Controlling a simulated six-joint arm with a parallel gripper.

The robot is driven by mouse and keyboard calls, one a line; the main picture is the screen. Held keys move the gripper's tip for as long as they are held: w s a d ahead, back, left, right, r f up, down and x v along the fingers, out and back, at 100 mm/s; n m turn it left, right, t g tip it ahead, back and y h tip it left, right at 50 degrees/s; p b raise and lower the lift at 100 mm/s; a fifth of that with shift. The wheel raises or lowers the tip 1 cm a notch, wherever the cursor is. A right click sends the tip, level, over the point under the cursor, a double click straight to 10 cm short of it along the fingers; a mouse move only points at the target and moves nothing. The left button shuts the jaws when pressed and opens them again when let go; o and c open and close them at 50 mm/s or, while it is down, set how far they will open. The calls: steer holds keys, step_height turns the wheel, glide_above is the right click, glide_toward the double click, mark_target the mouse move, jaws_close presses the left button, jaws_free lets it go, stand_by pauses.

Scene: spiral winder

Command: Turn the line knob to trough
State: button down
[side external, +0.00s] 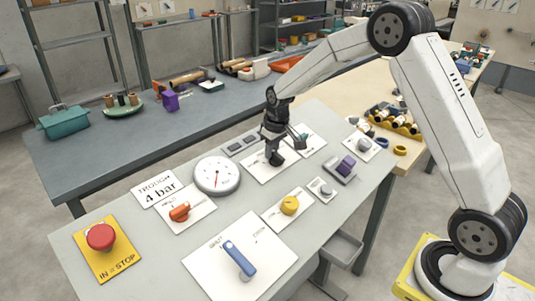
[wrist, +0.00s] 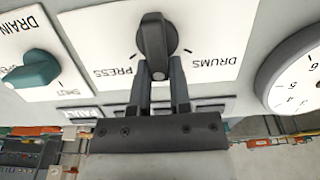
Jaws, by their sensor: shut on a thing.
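The dark grey knob (wrist: 153,38) sits on a white plate (wrist: 100,30) lettered PRESS and DRUMS, which appears upside down in the wrist view. Its bar stands roughly upright in that view, between the two words. My gripper (wrist: 160,78) has its two fingers on either side of the bar's lower end, shut on it. In the side view my gripper (side external: 275,148) reaches down onto the dark knob (side external: 276,158) at the panel's back. A sign reading TROUGH 4 bar (side external: 158,189) lies left of the gauge. No trough marking shows on the knob's plate.
A round white gauge (side external: 217,176) stands left of the knob. A teal DRAIN knob (wrist: 32,70) is close by on its other side. An orange knob (side external: 180,211), yellow knob (side external: 289,205), blue lever (side external: 239,259) and red stop button (side external: 101,237) stand nearer the front.

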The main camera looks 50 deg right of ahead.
mark_target(275, 152)
steer(key=c, duration=0.6)
jaws_free()
steer(key=shift+o, duration=0.2)
steer(key=shift+r, duration=0.1)
steer(key=shift+s+r, duration=0.2)
steer(key=shift+r, duration=1.05)
steer(key=shift+s+r, duration=0.2)
steer(key=shift+r, duration=1.1)
steer(key=shift+s+r, duration=0.2)
steer(key=shift+r, duration=1.05)
steer(key=s+a+f, duration=0.3)
steer(key=s+a, duration=0.1)
steer(key=s, duration=0.7)
steer(key=s+a+f, duration=0.3)
steer(key=s+a, duration=0.1)
steer(key=s, duration=0.7)
steer(key=shift+a+t, duration=0.25)
steer(key=shift+t, duration=0.15)
